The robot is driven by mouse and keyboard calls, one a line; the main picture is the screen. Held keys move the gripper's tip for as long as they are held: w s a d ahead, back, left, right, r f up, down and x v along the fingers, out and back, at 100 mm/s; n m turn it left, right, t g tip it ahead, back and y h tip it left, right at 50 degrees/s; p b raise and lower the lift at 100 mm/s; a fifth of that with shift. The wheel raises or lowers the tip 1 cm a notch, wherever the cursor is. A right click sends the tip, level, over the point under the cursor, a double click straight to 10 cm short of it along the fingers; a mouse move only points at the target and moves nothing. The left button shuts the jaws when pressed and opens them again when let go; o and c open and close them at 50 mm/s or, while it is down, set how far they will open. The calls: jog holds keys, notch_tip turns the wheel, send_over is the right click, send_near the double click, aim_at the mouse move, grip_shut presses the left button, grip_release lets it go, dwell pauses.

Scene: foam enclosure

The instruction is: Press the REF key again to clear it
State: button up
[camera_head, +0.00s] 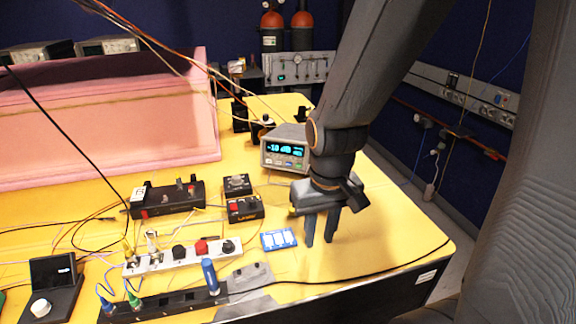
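A grey bench meter (285,148) with a lit cyan display stands near the back right of the yellow table. Its display starts with "-1.0", and the rest is too small to read surely. A row of small keys (283,163) lies below the display. Their labels are too small to read, so I cannot tell which is REF. My gripper (320,241) points down in front of the meter and to its right, apart from the keys. Its two dark fingers have a gap between them with nothing held. My arm hides the meter's right edge.
A blue-and-white card (279,239) lies left of my gripper. Small black boxes (244,208), a white terminal strip (180,257) and loose cables crowd the left. A pink foam enclosure (110,120) stands at the back left. The yellow surface right of my gripper is mostly clear.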

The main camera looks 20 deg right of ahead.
grip_shut()
dwell(1.4)
